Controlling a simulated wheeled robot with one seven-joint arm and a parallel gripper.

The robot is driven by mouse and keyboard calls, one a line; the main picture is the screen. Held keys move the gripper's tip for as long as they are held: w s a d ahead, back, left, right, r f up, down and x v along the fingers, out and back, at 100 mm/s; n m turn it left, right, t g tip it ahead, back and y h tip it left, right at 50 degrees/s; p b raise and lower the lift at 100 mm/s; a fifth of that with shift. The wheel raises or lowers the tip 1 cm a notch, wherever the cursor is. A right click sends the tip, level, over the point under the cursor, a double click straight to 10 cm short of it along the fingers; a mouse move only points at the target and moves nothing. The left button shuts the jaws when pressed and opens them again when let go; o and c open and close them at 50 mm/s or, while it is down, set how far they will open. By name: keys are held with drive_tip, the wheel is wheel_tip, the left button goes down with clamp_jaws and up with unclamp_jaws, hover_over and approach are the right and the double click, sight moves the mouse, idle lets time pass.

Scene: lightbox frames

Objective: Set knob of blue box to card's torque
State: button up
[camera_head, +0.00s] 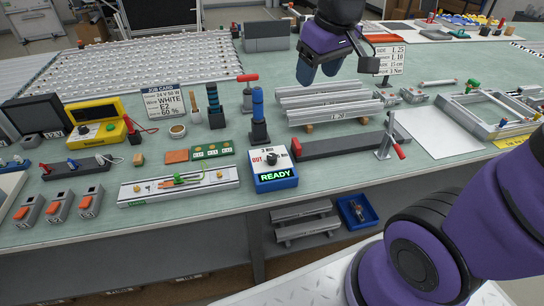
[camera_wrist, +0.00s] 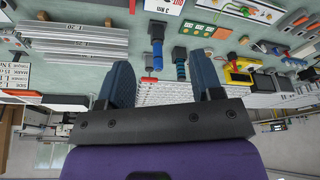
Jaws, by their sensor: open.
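The blue box (camera_head: 276,180) stands near the table's front edge, with a lit green READY display on its front. Its dark knob (camera_head: 272,158) is on the white top face, among scale marks and a "3 Nm" label; the exact pointer setting is too small to read. The box's white face (camera_wrist: 164,7) is cut off at the top of the wrist view. The card (camera_head: 390,61) stands at the back right; its last line reads 3 Nm. It also shows in the wrist view (camera_wrist: 16,80). My gripper (camera_head: 320,70) is open and empty, high above the table, behind and right of the box.
A blue-handled tool (camera_head: 258,106) stands upright behind the box. Metal rails (camera_head: 335,104) lie below my gripper. A dark bar (camera_head: 345,146) with a red-handled clamp (camera_head: 390,140) is right of the box. A green-trimmed fixture (camera_head: 180,187) lies left of it.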

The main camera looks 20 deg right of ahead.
drive_tip(key=w+a+f+n+g, duration=0.2)
drive_tip(key=w+f, duration=0.6)
drive_tip(key=f, duration=0.2)
drive_tip(key=n+g, duration=0.1)
drive_tip(key=n, duration=0.1)
approach(272, 156)
drive_tip(key=f, duration=1)
drive_tip(key=shift+a+f, duration=0.15)
drive_tip(key=shift+a, duration=0.05)
drive_tip(key=c, duration=0.9)
